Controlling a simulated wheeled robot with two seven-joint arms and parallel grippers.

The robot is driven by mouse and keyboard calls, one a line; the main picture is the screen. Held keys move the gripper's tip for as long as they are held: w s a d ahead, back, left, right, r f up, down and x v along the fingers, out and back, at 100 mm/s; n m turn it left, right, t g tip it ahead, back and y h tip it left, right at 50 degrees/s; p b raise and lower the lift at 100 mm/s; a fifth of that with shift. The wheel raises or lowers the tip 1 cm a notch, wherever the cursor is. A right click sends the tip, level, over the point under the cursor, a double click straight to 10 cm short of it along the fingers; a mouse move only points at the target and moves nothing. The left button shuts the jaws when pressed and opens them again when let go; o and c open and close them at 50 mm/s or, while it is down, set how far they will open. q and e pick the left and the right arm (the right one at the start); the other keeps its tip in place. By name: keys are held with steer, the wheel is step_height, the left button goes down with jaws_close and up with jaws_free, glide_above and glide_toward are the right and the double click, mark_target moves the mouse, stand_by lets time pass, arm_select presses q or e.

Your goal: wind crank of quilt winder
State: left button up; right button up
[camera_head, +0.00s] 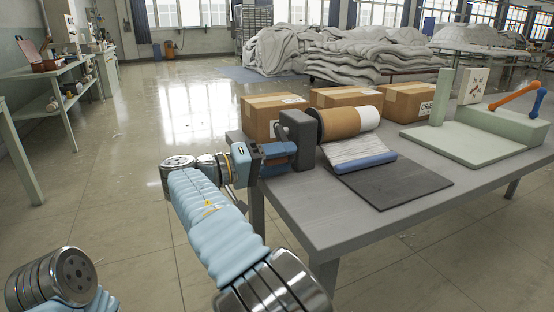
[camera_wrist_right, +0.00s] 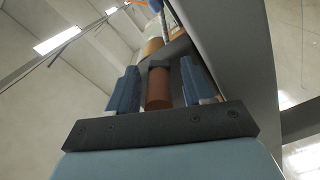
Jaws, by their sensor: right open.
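The quilt winder has a dark grey upright block (camera_head: 299,138) at the table's left edge and a brown roll with a white end (camera_head: 340,122). A pale quilted sheet with a blue rolled edge (camera_head: 365,161) lies below the roll. The crank's brown cylindrical handle (camera_wrist_right: 159,88) stands between the two blue fingers of my right gripper (camera_wrist_right: 158,68), with a gap visible on each side. In the head view my right gripper (camera_head: 277,156) is beside the block, its fingers around the handle, which is mostly hidden there. My left gripper is out of view.
Several cardboard boxes (camera_head: 345,97) stand behind the winder on the grey table (camera_head: 330,228). A dark mat (camera_head: 400,184) lies in front. A pale green fixture (camera_head: 468,142) with an orange bar (camera_head: 514,96) stands at right. Duvet heaps (camera_head: 345,50) lie behind. The left floor is clear.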

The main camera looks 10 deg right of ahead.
arm_select(q)
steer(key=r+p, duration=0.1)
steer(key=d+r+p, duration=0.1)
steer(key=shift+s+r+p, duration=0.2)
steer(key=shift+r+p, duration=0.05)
steer(key=shift+p, duration=0.05)
arm_select(e)
steer(key=v, duration=1.4)
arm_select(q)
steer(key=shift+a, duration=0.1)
